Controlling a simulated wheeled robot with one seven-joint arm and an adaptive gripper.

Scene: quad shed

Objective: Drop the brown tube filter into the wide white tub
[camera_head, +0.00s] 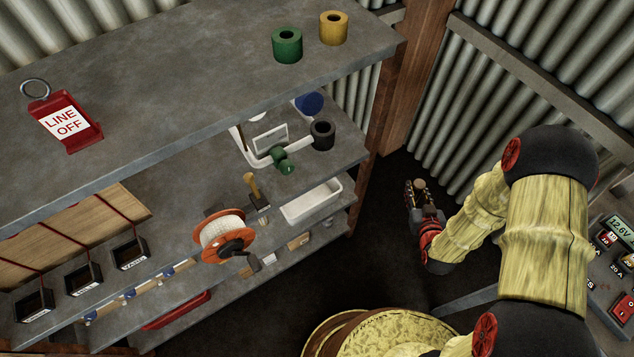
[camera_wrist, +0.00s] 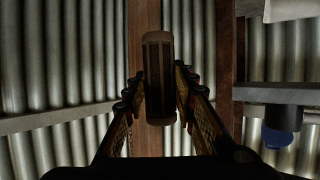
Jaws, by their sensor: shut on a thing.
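My gripper (camera_head: 420,197) is shut on the brown tube filter (camera_wrist: 158,80), which stands upright between the fingers in the wrist view. In the head view the filter (camera_head: 420,184) is a small brown shape at the fingertips, partly hidden by them. The gripper is over the dark floor, to the right of the shelf unit and apart from it. A wide, shallow white tub (camera_head: 311,203) sits on a lower shelf, left of my gripper. Its inside looks empty from here.
Shelf boards with open fronts overhang one another, the top shelf (camera_head: 200,75) highest. An orange-rimmed reel (camera_head: 223,237) and a black ring (camera_head: 322,135) are near the tub. A wooden post (camera_head: 405,80) and corrugated wall (camera_head: 480,110) stand behind. A panel (camera_head: 612,265) is at right.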

